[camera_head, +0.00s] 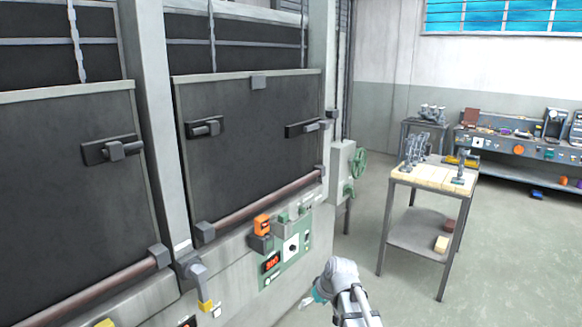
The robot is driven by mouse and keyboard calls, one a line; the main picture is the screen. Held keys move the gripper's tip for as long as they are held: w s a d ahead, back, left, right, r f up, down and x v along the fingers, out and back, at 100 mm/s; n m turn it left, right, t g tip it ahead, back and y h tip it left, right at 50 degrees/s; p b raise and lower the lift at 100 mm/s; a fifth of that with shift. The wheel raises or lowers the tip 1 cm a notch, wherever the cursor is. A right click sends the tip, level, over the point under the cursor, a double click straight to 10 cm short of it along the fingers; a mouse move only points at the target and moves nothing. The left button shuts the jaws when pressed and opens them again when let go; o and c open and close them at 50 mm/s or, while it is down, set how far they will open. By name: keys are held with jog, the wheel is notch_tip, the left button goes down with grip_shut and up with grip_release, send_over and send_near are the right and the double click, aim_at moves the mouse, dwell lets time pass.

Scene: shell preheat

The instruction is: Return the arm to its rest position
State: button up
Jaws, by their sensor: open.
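My arm (347,285) reaches up from the bottom edge, right of centre, in front of the furnace wall. Its grey wrist bends left, and a small teal part with a pale tip shows at its end. This end is my gripper (309,301), seen small and partly hidden behind the wrist. It is open, and nothing shows in it. It is near the lower furnace wall, below the control panel (287,252); whether it touches the wall I cannot tell.
Two dark furnace doors (252,140) fill the left. A cart (422,240) with pale blocks and metal parts on top stands to the right. A workbench (520,143) with tools is behind it. The grey floor (500,250) between is mostly clear.

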jog(key=s+d+f+m+g+h+b, duration=0.2)
jog(key=s+d+f+m+h, duration=0.2)
jog(key=s+d, duration=0.6)
jog(key=s+f, duration=0.1)
jog(key=s, duration=0.4)
jog(key=shift+s+d+m+g+b, duration=0.15)
jog(key=shift+m+g+b, duration=0.2)
jog(key=shift+m+g, duration=0.05)
dwell(0.4)
